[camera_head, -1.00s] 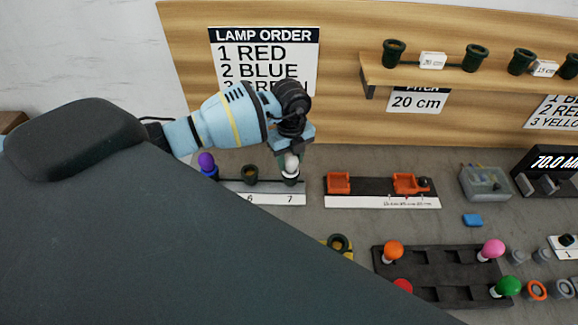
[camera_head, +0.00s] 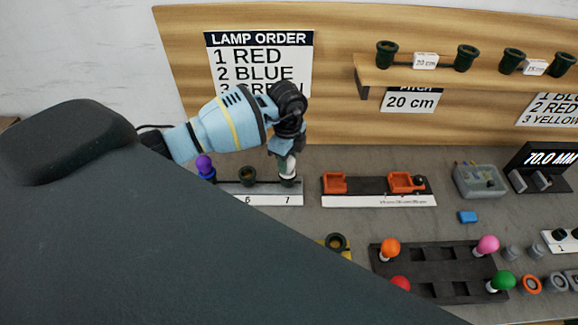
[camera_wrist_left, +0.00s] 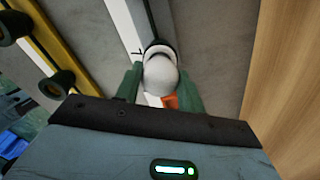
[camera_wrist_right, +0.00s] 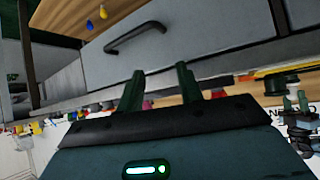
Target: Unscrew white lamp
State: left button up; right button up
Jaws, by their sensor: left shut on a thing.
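The white lamp (camera_head: 290,164) sits upright in a dark socket at position 7 on the numbered strip (camera_head: 263,199). My left gripper (camera_head: 285,159) comes down on it from above and is shut on its bulb. In the left wrist view the white lamp (camera_wrist_left: 160,77) is between the two green fingers, with the dark socket ring (camera_wrist_left: 157,50) just beyond it. My right gripper (camera_wrist_right: 160,76) is away from the strip in front of a grey drawer; its fingers are apart with nothing between them.
A purple lamp (camera_head: 204,165) and an empty socket (camera_head: 247,176) share the strip. An orange fixture (camera_head: 334,183) stands to the right. A black tray (camera_head: 432,266) holds orange, red, pink and green lamps. A drawer handle (camera_wrist_right: 133,38) is near my right gripper.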

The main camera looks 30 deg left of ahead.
jog(key=shift+w, duration=0.15)
pick_arm(q)
jog(key=shift+n, duration=0.9)
jog(key=n, duration=0.3)
pick_arm(e)
jog(key=shift+w+r, duration=0.15)
pick_arm(q)
jog(key=o, duration=0.9)
pick_arm(e)
jog(key=shift+s, duration=0.3)
